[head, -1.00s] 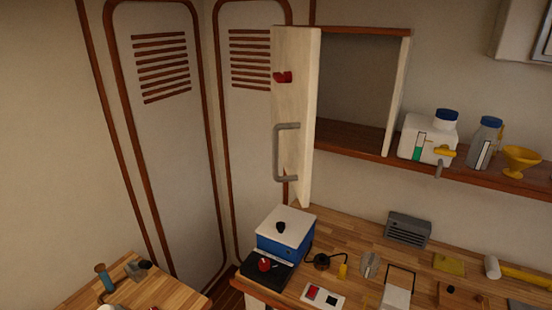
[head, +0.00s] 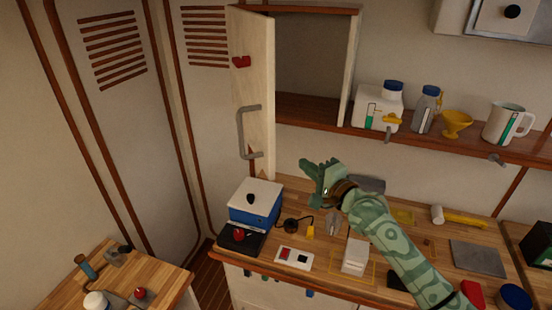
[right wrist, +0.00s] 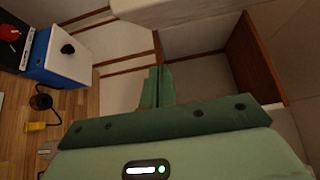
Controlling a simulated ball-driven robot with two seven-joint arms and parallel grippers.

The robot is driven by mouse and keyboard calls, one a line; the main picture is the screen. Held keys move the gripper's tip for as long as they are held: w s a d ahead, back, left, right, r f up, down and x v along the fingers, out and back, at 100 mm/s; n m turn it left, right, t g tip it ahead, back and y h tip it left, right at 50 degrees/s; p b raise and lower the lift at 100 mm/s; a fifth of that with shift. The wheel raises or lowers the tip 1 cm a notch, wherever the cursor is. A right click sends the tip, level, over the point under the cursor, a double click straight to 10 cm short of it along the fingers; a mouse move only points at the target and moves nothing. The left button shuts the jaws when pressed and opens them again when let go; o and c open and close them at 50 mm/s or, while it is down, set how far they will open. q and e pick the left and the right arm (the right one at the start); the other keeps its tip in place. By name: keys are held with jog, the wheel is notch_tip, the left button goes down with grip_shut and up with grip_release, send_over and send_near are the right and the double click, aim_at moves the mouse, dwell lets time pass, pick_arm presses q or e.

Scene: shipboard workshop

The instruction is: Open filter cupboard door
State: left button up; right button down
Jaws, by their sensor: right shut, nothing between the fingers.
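The filter cupboard door (head: 257,90) stands swung wide open at the left side of the cupboard (head: 312,70), whose inside shows and looks empty. The door carries a grey bar handle (head: 241,133) and a small red catch (head: 241,62). My right gripper (head: 314,178) is over the workbench, below and right of the door, apart from the handle. In the right wrist view its fingers (right wrist: 157,88) are together with nothing between them. My left gripper is not in view.
Below the door, a blue box with a white lid (head: 256,204) stands on the workbench (head: 462,235). A shelf (head: 455,143) to the right holds a white canister (head: 377,108), a bottle (head: 425,110), a yellow funnel (head: 457,124) and a jug (head: 503,123). Space left of the handle is clear.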

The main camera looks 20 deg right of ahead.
jog(key=w+a+p, duration=0.1)
jog(key=w+a, duration=0.5)
jog(key=shift+a, duration=0.15)
jog(key=shift+f, duration=0.1)
